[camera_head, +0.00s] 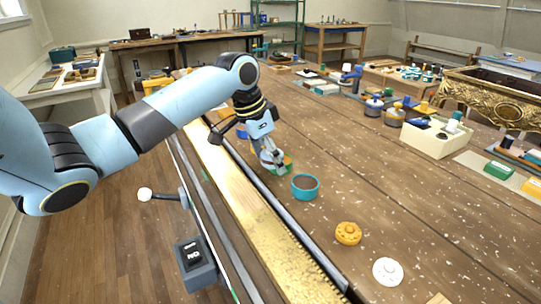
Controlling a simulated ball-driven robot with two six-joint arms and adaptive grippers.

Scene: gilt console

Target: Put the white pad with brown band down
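My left gripper (272,162) points down over the near left part of the wooden workbench (340,160). Its fingers look close together, but they are too small here to tell whether they are shut on something. A green and yellow thing (287,166) shows partly behind the fingertips. I cannot clearly make out a white pad with a brown band; it may be hidden at the fingers. A plain white disc (388,271) lies on the bench at the front right, well away from the gripper. My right gripper is not in view.
A teal round tub (305,187) with brown contents stands just right of the gripper. A yellow knobbed disc (348,233) lies nearer. A cream box (437,137), jars and a gilt console (500,100) stand at the right. The middle of the bench is bare.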

